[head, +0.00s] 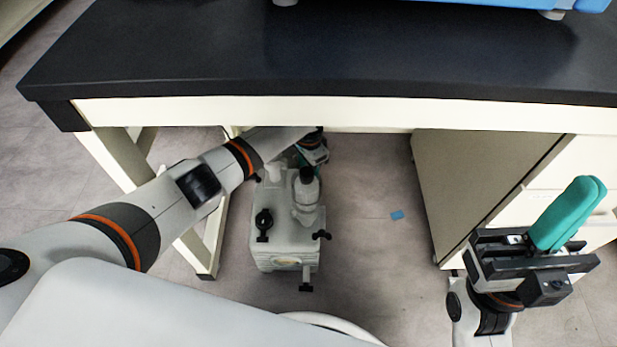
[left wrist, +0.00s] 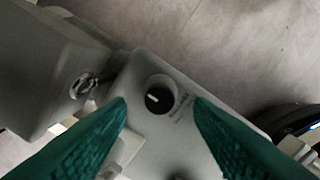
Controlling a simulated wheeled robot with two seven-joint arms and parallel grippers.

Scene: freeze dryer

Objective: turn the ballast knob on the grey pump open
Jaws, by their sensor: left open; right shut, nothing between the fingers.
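The grey pump (head: 285,243) stands on the floor under the bench. In the left wrist view, a round black knob (left wrist: 158,99) with a white pointer line sits on the pump's light grey top (left wrist: 150,66), beside small printed text too blurred to read. My left gripper (left wrist: 160,100) is open, with its green fingers on either side of the knob in this view. I cannot tell whether they touch it. In the head view, my left arm reaches under the bench and its gripper is mostly hidden behind the pump's upper parts. My right gripper (head: 592,183) is shut and empty at the right.
The dark bench top (head: 300,60) hangs over the pump. A cream bench leg (head: 209,240) stands left of the pump and a cabinet (head: 470,180) stands to the right.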

